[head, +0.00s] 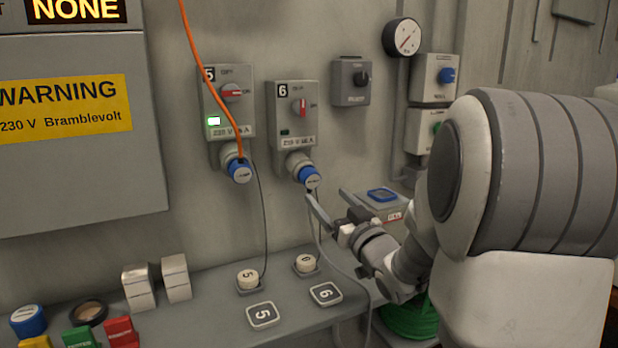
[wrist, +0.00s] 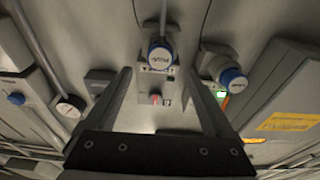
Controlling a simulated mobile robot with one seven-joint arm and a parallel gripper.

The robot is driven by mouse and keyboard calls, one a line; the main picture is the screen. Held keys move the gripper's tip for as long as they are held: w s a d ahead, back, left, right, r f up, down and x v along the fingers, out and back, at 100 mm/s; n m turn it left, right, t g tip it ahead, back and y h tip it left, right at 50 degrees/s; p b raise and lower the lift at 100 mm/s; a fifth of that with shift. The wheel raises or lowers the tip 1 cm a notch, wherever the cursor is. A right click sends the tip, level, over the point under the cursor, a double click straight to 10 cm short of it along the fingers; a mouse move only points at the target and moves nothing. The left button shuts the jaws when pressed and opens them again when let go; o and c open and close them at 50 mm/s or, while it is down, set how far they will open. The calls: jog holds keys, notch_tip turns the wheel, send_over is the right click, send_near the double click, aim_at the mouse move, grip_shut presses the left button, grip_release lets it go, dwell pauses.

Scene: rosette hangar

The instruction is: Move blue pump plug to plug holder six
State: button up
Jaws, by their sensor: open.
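Two blue plugs with white ends sit in the wall sockets. One blue plug (head: 311,177) is in the socket under switch box six (head: 293,108); it also shows in the wrist view (wrist: 161,54). The other blue plug (head: 239,171), with an orange cable in front of it, is under switch box five (head: 228,100), and shows at right in the wrist view (wrist: 232,78). My gripper (wrist: 158,74) is open and empty. Its fingers point at the plug under box six, which appears between them. On the shelf, a round white-topped piece (head: 306,264) stands by the plate marked 6 (head: 326,293).
A similar white-topped piece (head: 247,279) stands by plate 5 (head: 262,315). Box five shows a lit green lamp; box six's lamp is dark. Thin cables hang from the sockets to the shelf. Metal blocks (head: 156,283) and coloured items stand on the left. A grey cabinet (head: 75,170) juts out at left.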

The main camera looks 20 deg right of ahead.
aim_at(314, 182)
jog(key=shift+w+a+r, duration=0.1)
jog(key=shift+w+r, duration=0.15)
jog(key=shift+w, duration=1.15)
jog(key=shift+w+r, duration=0.2)
jog(key=shift+w, duration=1.2)
jog(key=shift+w+a+r, duration=0.1)
jog(key=shift+w+r, duration=0.15)
jog(key=shift+w, duration=1.15)
jog(key=shift+b, duration=0.3)
grip_shut()
jog(key=shift+s+d+f, duration=0.1)
jog(key=shift+s+f+b, duration=0.2)
jog(key=shift+s+b, duration=0.2)
jog(key=shift+s, duration=1.05)
jog(key=shift+s+f+b, duration=0.2)
jog(key=shift+s+b, duration=0.15)
jog(key=shift+s, duration=1.05)
